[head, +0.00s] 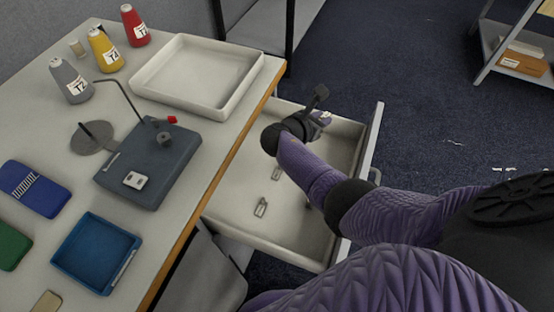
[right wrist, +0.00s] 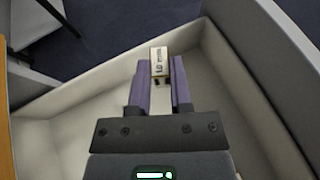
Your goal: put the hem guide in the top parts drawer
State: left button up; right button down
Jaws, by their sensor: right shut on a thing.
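My right gripper (right wrist: 162,88) is shut on a small brass-coloured block with dark printed marks, the hem guide (right wrist: 160,60) as far as I can tell. The block sits between the purple fingertips. In the head view my right gripper (head: 322,117) is over the pulled-out parts drawer (head: 237,205), towards its far right part; the held block is hard to make out there. In the right wrist view the pale drawer floor (right wrist: 65,125) lies below the fingers. I cannot tell the exact height above it. My left gripper is not in view.
Two small metal pieces lie in the drawer, the nearer one (head: 261,207) clear of the gripper. The table holds a white tray (head: 150,88), thread cones, a slate-blue device (head: 165,170) and a blue tray (head: 72,285). A shelf (head: 500,50) stands far right.

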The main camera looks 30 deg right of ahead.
notch_tip(320, 180, down, 11)
jog(key=b, duration=0.8)
jog(key=shift+d+r, duration=0.1)
jog(key=shift+r, duration=0.25)
jog(key=shift+f, duration=0.15)
jog(key=c, duration=0.6)
grip_release()
jog(key=shift+c, duration=0.2)
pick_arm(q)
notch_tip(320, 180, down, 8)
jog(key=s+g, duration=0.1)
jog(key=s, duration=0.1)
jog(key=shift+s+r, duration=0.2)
pick_arm(e)
jog(key=shift+o, duration=0.5)
